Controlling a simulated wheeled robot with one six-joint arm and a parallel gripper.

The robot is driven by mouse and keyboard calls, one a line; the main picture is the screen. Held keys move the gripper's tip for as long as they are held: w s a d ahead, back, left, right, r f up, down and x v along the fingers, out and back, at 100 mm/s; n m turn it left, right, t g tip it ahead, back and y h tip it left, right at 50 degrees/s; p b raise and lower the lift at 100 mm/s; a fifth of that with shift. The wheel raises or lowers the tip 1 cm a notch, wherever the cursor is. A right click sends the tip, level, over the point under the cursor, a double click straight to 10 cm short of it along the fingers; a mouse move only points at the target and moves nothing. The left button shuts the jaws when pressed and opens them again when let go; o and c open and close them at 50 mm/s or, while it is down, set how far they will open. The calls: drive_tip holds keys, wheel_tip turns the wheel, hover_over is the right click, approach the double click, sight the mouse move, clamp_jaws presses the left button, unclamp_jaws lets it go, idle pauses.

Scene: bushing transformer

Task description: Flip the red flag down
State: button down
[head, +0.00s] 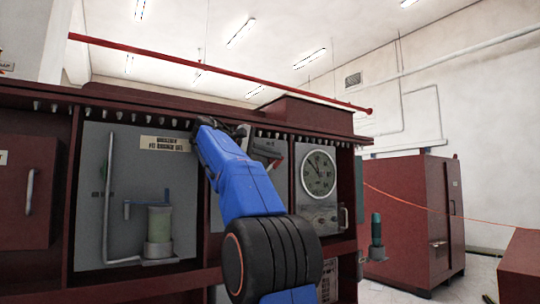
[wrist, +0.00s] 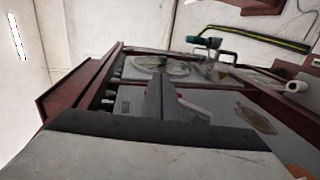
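My blue arm rises in the head view to the top of the dark red cabinet (head: 75,190). A wide dark edge (wrist: 150,135) crosses the wrist view's lower part. Separate fingertips are not clear, so I cannot tell how far they are open.
A round dial gauge (head: 318,174) is right of my arm. The left panel holds a pale green cylinder (head: 159,224) and a grey pipe handle (head: 107,200). A red pipe (head: 220,72) runs above. Another red cabinet (head: 412,215) stands at right, with open floor before it.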

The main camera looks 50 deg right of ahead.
sight(281, 161)
drive_tip(key=shift+s+d+f, duration=0.15)
drive_tip(key=shift+d, duration=0.35)
drive_tip(key=shift+s+d+f+y, duration=0.15)
drive_tip(key=shift+d+f+y, duration=0.3)
drive_tip(key=shift+d, duration=0.2)
drive_tip(key=shift+s+d+f+y, duration=0.15)
drive_tip(key=shift+d+f+y, duration=0.2)
drive_tip(key=shift+d+f, duration=0.25)
drive_tip(key=shift+s+d+f, duration=0.1)
drive_tip(key=shift+d+f, duration=0.45)
drive_tip(key=shift+f, duration=0.15)
drive_tip(key=v, duration=1.2)
drive_tip(key=shift+s+t, duration=0.15)
drive_tip(key=shift+t, duration=0.15)
